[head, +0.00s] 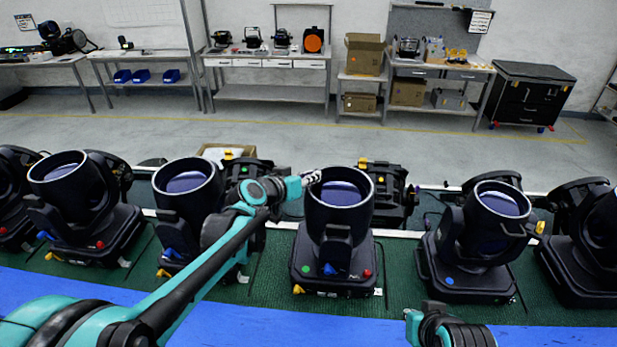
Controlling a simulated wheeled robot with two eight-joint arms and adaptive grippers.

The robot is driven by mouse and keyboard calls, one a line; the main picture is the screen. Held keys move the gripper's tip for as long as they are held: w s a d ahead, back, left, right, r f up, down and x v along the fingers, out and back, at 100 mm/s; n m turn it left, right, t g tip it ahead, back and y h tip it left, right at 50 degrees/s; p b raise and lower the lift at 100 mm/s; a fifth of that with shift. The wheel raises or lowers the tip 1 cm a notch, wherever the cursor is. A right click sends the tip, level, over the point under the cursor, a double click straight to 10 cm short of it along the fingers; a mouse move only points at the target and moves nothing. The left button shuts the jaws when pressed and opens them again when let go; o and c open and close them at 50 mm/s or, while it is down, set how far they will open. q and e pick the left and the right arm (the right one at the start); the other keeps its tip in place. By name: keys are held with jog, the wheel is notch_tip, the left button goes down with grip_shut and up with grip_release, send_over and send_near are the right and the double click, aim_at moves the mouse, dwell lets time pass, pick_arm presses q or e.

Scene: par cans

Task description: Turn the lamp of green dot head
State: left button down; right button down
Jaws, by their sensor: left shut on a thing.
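The green dot head (338,222) stands mid-row on the green mat, its black barrel pointing up and its round lens facing me. A green dot (329,270) marks the front left of its base, and a red button shows at the front right. My left gripper (313,178) is shut on the upper left rim of this lamp's barrel. The fingertips are small here, and their exact hold is hard to make out. Part of my right arm shows at the bottom right, but its gripper fingers do not show.
Similar heads stand on both sides: one at left (184,192), partly behind my left arm, and one with a blue dot (482,235) at right. More stand at both ends. Black units (387,195) stand behind the row. Workbenches line the far wall across open floor.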

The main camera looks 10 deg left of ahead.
pick_arm(q)
jog(key=shift+d, duration=0.1)
jog(key=c, duration=1.6)
grip_release()
jog(key=shift+c, duration=0.2)
jog(key=shift+d, duration=0.2)
jog(key=shift+s+a+r, duration=0.2)
jog(key=shift+s+a, duration=0.2)
jog(key=v, duration=1.1)
jog(key=shift+s+d+f, duration=0.1)
jog(key=shift+d, duration=0.1)
